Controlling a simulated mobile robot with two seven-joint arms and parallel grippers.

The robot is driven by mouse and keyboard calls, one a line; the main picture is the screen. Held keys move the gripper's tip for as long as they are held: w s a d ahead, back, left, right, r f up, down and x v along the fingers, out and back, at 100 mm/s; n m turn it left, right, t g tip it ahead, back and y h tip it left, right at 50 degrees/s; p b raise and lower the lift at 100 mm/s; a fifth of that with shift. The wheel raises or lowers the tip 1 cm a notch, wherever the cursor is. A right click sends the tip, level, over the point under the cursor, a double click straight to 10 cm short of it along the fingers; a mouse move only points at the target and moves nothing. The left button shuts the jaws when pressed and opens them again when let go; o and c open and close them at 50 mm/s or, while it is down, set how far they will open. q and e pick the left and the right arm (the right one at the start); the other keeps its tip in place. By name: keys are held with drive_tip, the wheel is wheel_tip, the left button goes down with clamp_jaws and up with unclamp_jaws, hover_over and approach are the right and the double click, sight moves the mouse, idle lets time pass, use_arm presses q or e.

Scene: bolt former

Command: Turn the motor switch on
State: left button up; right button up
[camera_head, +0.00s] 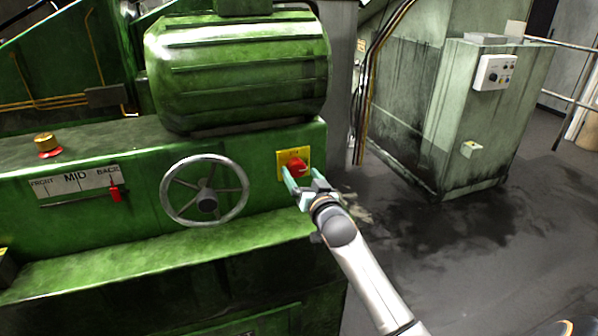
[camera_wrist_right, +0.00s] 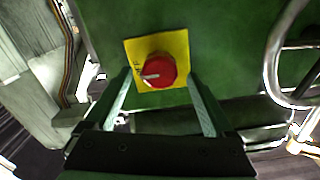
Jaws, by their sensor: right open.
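The motor switch is a red rotary knob (camera_head: 298,166) on a yellow plate (camera_head: 281,156), on the green machine's front face, right of the handwheel. In the right wrist view the red knob (camera_wrist_right: 158,71) with a pale pointer mark sits on the yellow plate (camera_wrist_right: 180,43); the mark points toward partly hidden lettering at the plate's edge. My right gripper (camera_head: 300,180) is open in front of the switch. In the right wrist view its two fingers (camera_wrist_right: 160,102) are spread on either side below the knob, with no visible contact. My left gripper is not in view.
A metal handwheel (camera_head: 205,190) stands left of the switch. A green motor housing (camera_head: 238,70) is above. A grey-green cabinet (camera_head: 480,120) stands right, beyond open floor.

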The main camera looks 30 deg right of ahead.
drive_tip(key=shift+x, duration=1)
drive_tip(key=c, duration=1.4)
